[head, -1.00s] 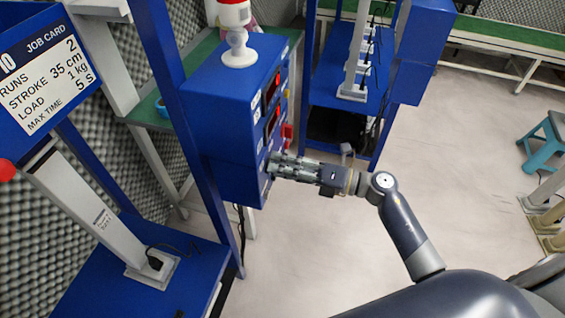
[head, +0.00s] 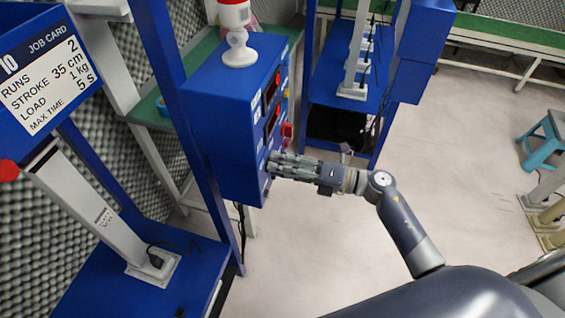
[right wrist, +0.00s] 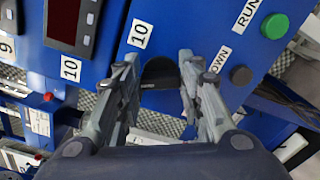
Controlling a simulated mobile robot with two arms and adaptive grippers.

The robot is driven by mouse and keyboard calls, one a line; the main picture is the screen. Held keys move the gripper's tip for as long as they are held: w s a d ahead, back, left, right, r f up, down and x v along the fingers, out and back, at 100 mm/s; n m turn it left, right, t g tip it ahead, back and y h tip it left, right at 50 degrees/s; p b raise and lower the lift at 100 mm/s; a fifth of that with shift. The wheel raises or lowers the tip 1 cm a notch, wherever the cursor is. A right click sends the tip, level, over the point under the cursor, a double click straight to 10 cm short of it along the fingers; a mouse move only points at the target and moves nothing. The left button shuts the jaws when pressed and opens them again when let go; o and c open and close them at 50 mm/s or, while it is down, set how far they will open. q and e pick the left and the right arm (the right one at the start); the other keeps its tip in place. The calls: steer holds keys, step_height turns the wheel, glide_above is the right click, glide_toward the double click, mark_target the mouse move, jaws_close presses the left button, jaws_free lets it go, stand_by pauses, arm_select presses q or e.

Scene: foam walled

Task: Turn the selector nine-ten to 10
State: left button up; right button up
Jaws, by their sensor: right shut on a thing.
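The blue control box (head: 235,105) stands left of centre in the head view, its panel facing right. My right gripper (head: 272,165) reaches its lower panel from the right. In the right wrist view a dark round selector knob (right wrist: 160,72) sits between the fingertips of my right gripper (right wrist: 158,76), which is shut on it. A white label "10" (right wrist: 140,33) is beside the knob, and a second "10" label (right wrist: 70,68) is farther left. The fingers partly cover the knob, and I cannot tell where its pointer stands. My left gripper is not in view.
A green RUN button (right wrist: 274,26) and a grey DOWN button (right wrist: 241,75) are right of the knob. A white-and-red object (head: 238,45) stands on the box. A job card (head: 48,75) hangs at left.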

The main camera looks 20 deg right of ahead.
steer(key=shift+f+m+p, duration=0.15)
steer(key=shift+m+p, duration=1.3)
steer(key=shift+m, duration=1.25)
steer(key=shift+f+m+p, duration=0.1)
steer(key=shift+m+p, duration=1.35)
steer(key=shift+m, duration=1.25)
steer(key=o, duration=1.1)
steer(key=shift+c, duration=0.2)
steer(key=shift+d, duration=0.15)
steer(key=v, duration=1.2)
